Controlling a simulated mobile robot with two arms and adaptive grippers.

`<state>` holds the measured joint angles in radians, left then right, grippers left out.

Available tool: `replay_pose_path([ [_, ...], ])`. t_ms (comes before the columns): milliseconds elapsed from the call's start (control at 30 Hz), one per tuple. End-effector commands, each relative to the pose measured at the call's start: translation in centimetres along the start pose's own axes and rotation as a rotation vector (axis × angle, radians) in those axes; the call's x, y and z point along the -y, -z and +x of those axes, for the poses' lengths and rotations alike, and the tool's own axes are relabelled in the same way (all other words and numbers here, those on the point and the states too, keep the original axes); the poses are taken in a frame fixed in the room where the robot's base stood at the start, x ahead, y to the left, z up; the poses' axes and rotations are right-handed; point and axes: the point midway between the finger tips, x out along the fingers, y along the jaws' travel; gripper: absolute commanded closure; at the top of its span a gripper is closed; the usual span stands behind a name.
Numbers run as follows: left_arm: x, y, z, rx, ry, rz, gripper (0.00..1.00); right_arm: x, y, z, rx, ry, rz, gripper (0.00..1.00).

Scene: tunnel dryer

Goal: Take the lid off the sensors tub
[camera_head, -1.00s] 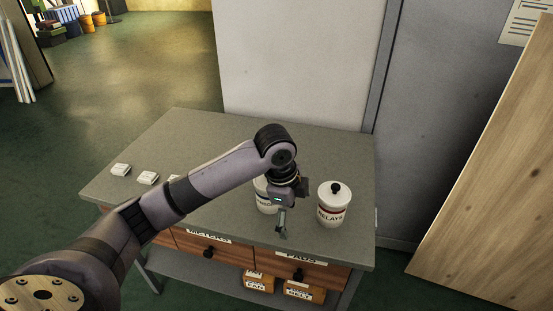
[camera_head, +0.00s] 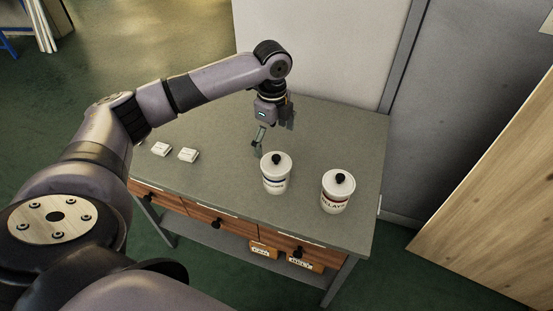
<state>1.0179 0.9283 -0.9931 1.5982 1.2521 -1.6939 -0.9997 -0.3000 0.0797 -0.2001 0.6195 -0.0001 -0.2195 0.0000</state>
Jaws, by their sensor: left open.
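Two white lidded tubs stand upright near the right end of the grey table. The left tub (camera_head: 276,182) has a dark blue band, and its label is too small to read here. Its white lid (camera_head: 264,162) with a black knob is on it. The other tub (camera_head: 334,203) has a red band and reads RELAYS; its lid is on too. My left gripper (camera_head: 270,141) is open and empty, pointing down above the table, just behind and above the left tub's lid. It appears apart from the lid. My right gripper is not in view.
The table top (camera_head: 222,176) is clear around the tubs. Small white blocks (camera_head: 188,155) lie at its left. Wooden drawers with black knobs are in front, with labelled boxes (camera_head: 264,248) on the shelf below. A wooden board (camera_head: 500,165) leans at the right.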

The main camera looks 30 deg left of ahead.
Motion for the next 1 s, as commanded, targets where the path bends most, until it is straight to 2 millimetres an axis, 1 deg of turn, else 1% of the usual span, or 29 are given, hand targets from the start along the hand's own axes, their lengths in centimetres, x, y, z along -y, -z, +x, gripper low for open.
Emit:
replay_pose_path([
  [100, 0.0, 0.0, 1.4, -0.001, -0.001, 0.0, 0.01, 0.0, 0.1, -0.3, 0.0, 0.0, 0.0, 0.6],
  [233, 0.0, 0.0, 2.1, 0.0, 0.0, 0.0, 0.01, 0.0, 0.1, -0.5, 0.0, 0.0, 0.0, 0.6],
  [333, 0.0, 0.1, 2.9, 0.0, -0.001, 0.0, 0.01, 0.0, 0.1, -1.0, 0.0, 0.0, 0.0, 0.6],
  [467, 0.1, 0.2, 4.9, 0.0, -0.003, 0.0, 0.01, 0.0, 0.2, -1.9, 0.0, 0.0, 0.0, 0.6],
  [500, 0.1, 0.2, 5.6, 0.0, -0.001, 0.0, 0.01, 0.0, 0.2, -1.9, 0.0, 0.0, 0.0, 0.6],
  [600, 0.1, 0.2, 6.7, 0.0, 0.0, 0.0, 0.01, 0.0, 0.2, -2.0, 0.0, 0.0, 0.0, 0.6],
  [700, 0.1, 0.2, 7.2, 0.0, 0.001, 0.0, 0.01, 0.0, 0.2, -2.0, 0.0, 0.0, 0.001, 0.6],
  [867, 0.1, 0.2, 7.2, 0.0, 0.002, 0.0, 0.01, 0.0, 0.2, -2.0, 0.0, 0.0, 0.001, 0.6],
  [1000, 0.1, 0.2, 7.2, 0.0, 0.002, 0.0, 0.09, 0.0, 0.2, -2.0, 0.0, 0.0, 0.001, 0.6],
])
